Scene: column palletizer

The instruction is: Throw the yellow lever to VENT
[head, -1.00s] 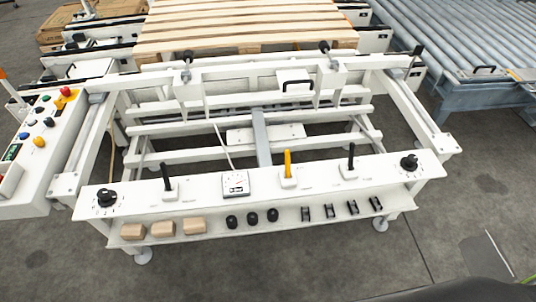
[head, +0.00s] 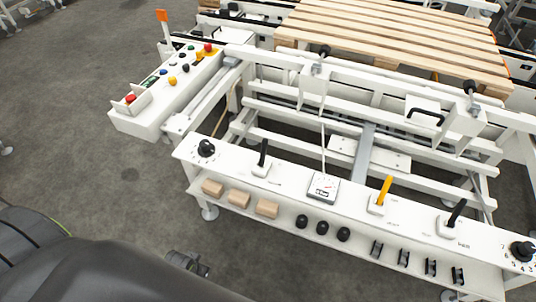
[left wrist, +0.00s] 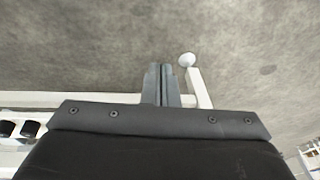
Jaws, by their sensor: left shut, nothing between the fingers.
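The yellow lever (head: 384,191) stands up from a white base on the white front rail (head: 295,190), between the dial box and a black lever. The small lettering beside it is too small to read, so I cannot tell which position it marks. My left gripper (head: 187,264) is low at the front left in the head view, well apart from the lever. In the left wrist view its two grey fingers (left wrist: 161,84) are together and empty, near a white leg and its round foot (left wrist: 187,59). My right gripper is out of view.
Black levers (head: 263,153) (head: 456,212) stand on either side along the rail, with black knobs (head: 206,148) (head: 522,251) at its ends. A lower shelf holds wooden blocks (head: 239,198) and black parts. A button console (head: 165,88) is at left. The floor in front is clear.

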